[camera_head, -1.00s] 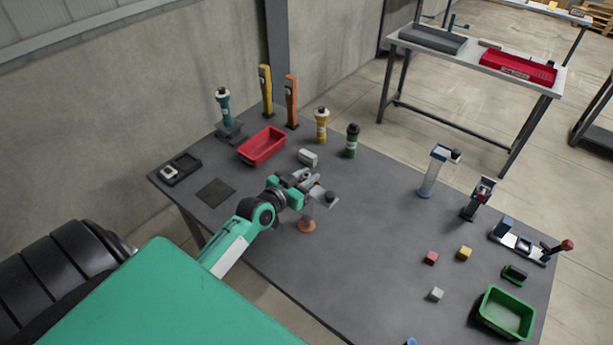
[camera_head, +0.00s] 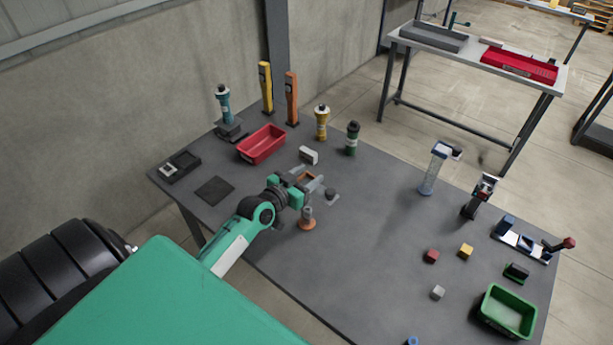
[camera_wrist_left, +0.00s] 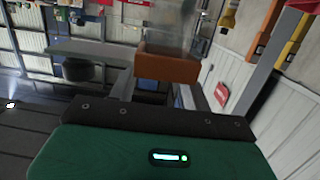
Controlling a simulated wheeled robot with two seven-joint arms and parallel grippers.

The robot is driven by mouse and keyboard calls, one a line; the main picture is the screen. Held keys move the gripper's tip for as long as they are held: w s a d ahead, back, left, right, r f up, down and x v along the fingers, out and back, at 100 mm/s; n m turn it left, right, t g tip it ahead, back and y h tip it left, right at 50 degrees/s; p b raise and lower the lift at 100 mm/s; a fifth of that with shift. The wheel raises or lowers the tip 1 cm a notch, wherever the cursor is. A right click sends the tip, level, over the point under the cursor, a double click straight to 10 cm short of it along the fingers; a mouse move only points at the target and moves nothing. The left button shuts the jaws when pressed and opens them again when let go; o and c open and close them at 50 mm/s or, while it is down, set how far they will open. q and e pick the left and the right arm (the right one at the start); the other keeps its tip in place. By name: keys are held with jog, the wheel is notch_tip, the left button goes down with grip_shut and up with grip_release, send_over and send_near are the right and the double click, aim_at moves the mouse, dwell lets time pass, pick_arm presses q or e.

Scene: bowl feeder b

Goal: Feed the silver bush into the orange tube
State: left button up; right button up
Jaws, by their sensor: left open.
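The orange tube (camera_head: 307,223) stands near the table's front edge on a round orange foot. I cannot make out the silver bush; the gripper and collar hide the tube's inside.
A red bin (camera_head: 262,145), a white block (camera_head: 309,155) and yellow and green bottles stand behind the gripper. A blue-topped clear tube (camera_head: 430,171), small cubes and a green bin (camera_head: 507,312) are to the right. The table's middle is clear.

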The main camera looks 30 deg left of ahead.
notch_tip(320, 180, up, 6)
jog(key=p, duration=0.6)
jog(key=shift+r+p, duration=0.25)
jog(key=shift+p, duration=0.05)
jog(key=shift+d, duration=0.1)
